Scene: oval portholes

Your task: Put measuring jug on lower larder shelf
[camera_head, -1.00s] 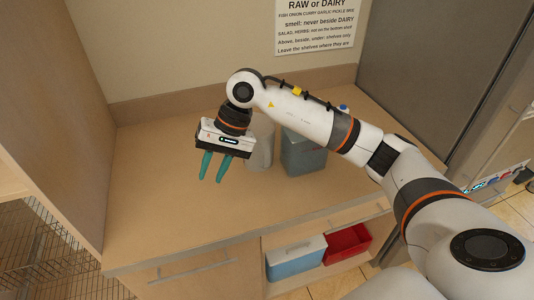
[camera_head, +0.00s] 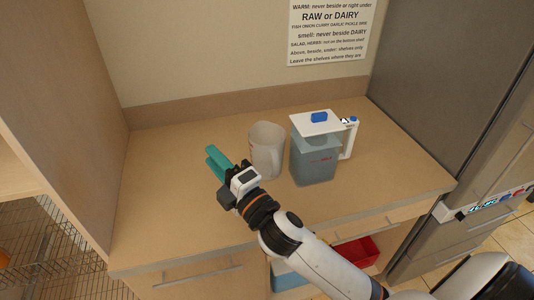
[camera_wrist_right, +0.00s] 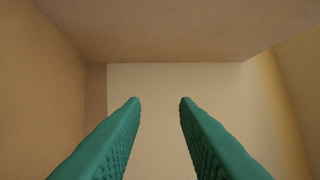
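My left gripper is not in view. I cannot identify the lower larder shelf.
A lidded blue-grey pitcher (camera_head: 314,158) with a white handle stands close right of the jug. A tall wooden panel (camera_head: 65,120) bounds the counter's left, a grey fridge (camera_head: 440,95) its right. Wire baskets (camera_head: 45,245) show at lower left. A red bin (camera_head: 357,252) sits below the counter.

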